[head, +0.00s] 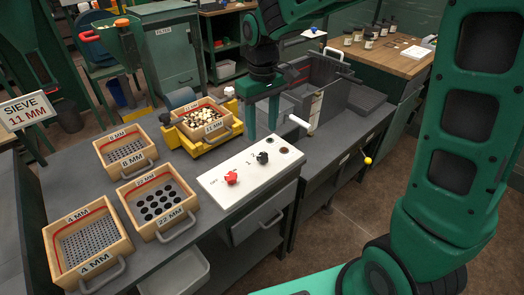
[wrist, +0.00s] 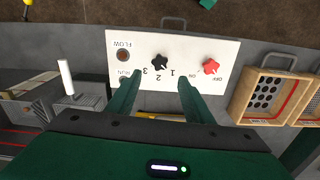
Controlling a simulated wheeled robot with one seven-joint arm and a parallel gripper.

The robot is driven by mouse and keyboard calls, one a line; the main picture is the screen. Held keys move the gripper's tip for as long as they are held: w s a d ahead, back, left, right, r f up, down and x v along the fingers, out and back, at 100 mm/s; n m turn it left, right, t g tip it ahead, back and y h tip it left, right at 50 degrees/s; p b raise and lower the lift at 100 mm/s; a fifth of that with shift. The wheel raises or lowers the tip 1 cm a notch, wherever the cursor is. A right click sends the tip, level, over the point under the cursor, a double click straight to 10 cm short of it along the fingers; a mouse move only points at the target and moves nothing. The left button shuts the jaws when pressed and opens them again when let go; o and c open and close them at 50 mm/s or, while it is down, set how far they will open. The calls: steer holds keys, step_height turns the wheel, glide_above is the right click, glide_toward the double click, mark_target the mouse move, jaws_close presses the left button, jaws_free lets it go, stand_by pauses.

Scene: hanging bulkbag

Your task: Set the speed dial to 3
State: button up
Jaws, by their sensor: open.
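The speed dial is a black lobed knob (head: 262,158) on a white control panel (head: 212,182) at the bench's front edge. In the wrist view the black knob (wrist: 160,61) sits beside the upside-down printed numbers 1, 2 and 3; which number it points to I cannot tell. My gripper (head: 263,135) is open and empty, above and just behind the knob. In the wrist view its two fingers (wrist: 160,80) stand apart, one on each side of the numbers, with the knob beyond the tips and not visibly touched.
A red knob (head: 231,178) marked OFF and ON sits beside the dial. Wooden sieve boxes marked 4 MM (head: 124,242), 22 MM (head: 189,203) and 8 MM stand on the left. A yellow-framed sieve (head: 237,131) holding pale pieces and a grey machine with a white-handled crank (head: 299,121) are close by.

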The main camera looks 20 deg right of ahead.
mark_target(263, 155)
step_height(263, 155, down, 10)
steer(key=shift+r, duration=0.2)
steer(key=shift+c, duration=0.2)
steer(key=c, duration=1)
